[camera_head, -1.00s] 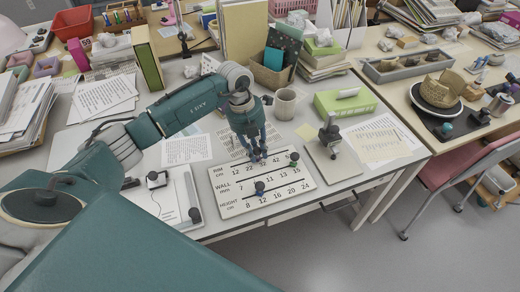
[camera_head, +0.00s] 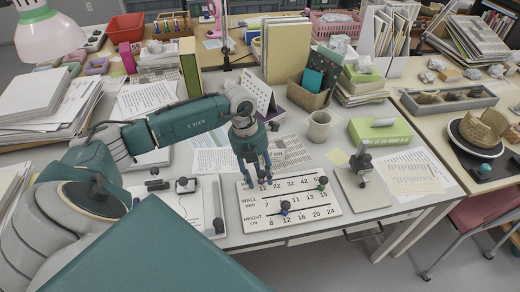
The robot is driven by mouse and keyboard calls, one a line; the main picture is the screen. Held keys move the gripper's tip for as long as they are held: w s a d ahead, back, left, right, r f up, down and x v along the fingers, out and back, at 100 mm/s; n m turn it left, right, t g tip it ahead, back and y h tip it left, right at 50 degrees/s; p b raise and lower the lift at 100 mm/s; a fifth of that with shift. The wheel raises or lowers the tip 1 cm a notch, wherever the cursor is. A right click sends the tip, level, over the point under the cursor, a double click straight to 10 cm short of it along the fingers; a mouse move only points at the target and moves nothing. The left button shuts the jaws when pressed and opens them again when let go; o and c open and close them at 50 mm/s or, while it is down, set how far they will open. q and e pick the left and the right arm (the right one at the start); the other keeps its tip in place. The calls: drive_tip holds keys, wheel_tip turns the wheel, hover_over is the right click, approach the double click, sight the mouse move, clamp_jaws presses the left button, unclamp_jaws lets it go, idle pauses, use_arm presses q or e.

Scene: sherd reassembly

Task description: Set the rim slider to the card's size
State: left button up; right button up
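A white slider board (camera_head: 331,207) lies on the desk with RIM, WALL and HEIGHT rows of printed numbers. My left gripper (camera_head: 258,181) points down over the left end of the rim row, close to the 12. Its fingers hide the RIM label and any rim slider knob there. I cannot tell whether they touch or hold a knob. A dark knob (camera_head: 323,182) stands at the right end of the wall row, above 15. Another dark knob (camera_head: 285,207) stands above the 12 of the height row. A printed sheet with a cm marking (camera_head: 288,153) lies behind the board. My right gripper is out of view.
A mug (camera_head: 319,126) stands behind the board. A small stand (camera_head: 361,167) on a pale plate is to its right, with a green box (camera_head: 380,132) beyond. A small dark device (camera_head: 185,186) lies to the left. The desk's front edge is close below the board.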

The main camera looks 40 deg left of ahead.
use_arm(q)
drive_tip(key=shift+w+r, duration=0.15)
wheel_tip(320, 180, up, 12)
drive_tip(key=a, duration=0.2)
drive_tip(key=shift+s+a+f, duration=0.15)
drive_tip(key=shift+s+f, duration=0.1)
drive_tip(key=shift+s, duration=0.2)
